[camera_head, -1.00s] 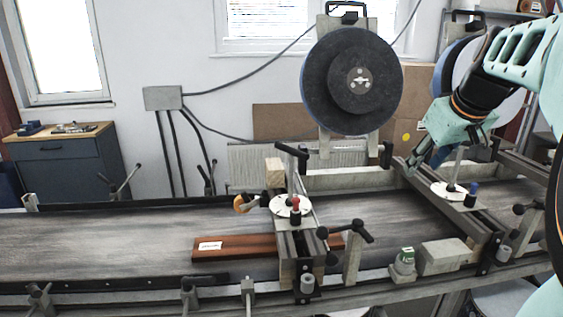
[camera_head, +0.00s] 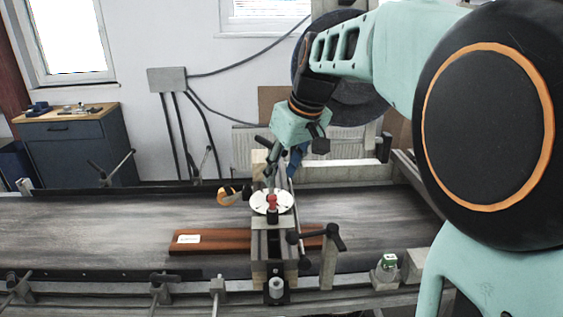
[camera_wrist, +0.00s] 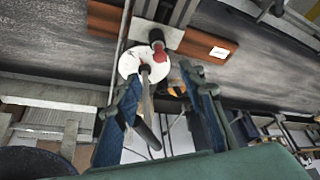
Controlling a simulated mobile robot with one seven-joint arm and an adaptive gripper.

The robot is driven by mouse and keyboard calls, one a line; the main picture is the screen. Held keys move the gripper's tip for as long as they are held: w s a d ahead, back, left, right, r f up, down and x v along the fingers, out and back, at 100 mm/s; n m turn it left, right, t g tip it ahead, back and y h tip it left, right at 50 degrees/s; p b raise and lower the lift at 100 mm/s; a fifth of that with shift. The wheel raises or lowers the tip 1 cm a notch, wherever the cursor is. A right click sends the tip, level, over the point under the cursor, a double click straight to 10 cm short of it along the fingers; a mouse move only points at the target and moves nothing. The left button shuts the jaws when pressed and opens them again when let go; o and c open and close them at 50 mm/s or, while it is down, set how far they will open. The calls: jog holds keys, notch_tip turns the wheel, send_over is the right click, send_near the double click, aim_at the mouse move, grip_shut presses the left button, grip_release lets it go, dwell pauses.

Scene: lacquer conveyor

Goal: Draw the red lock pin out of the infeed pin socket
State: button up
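The red lock pin (camera_head: 272,201) stands upright, its red head showing above a dark socket (camera_head: 272,216) on the crossbeam over the conveyor. In the wrist view the red pin head (camera_wrist: 160,53) lies just beyond my fingertips, beside a white disc (camera_wrist: 129,65) with a metal rod. My gripper (camera_head: 281,174) points down above and slightly behind the pin. In the wrist view my gripper (camera_wrist: 163,80) has its two blue fingers apart, with nothing held between them. The pin's shaft is hidden in the socket.
A reddish-brown board (camera_head: 212,240) with a white label lies on the conveyor (camera_head: 100,230), partly under the crossbeam. An orange-and-black knob (camera_head: 232,194) is left of the disc. A black-handled clamp (camera_head: 327,237) stands to the right. The conveyor's left side is clear.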

aim_at(272, 197)
jog(key=x, duration=1)
jog(key=shift+f, duration=0.25)
jog(key=shift+c, duration=0.5)
grip_shut()
